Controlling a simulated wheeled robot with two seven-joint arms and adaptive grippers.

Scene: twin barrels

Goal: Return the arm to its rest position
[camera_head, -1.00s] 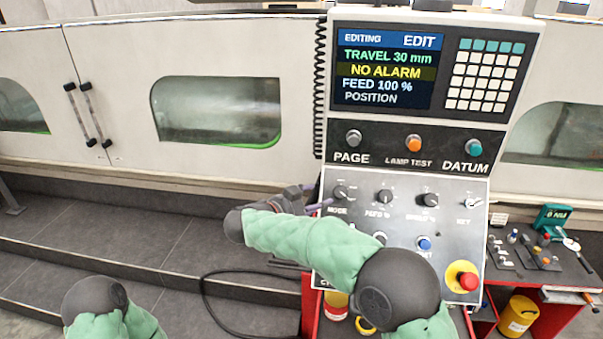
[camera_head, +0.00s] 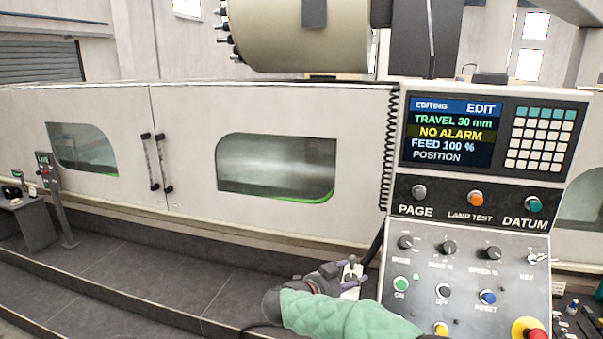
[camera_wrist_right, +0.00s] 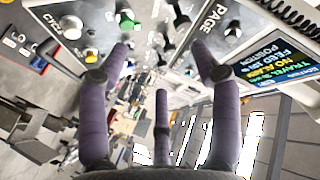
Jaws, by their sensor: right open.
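My right arm in its green padded sleeve comes in from the bottom of the head view. Its right gripper (camera_head: 345,274) is just left of the control panel (camera_head: 455,268), low beside its knobs and buttons. In the right wrist view the purple fingers of the right gripper (camera_wrist_right: 161,55) are spread apart with nothing between them. The panel (camera_wrist_right: 80,10) shows beyond the fingers there, with its green button (camera_wrist_right: 126,20) and part of the screen (camera_wrist_right: 275,65). I cannot tell from the head view whether the fingertips touch the panel edge. My left gripper is out of view.
The machine's pale doors (camera_head: 195,195) with handles and windows stand behind. A dark step (camera_head: 150,265) runs along their foot. A coiled black cable (camera_head: 388,150) hangs at the panel's left side. The yellow-and-red stop button (camera_head: 530,331) is at lower right.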

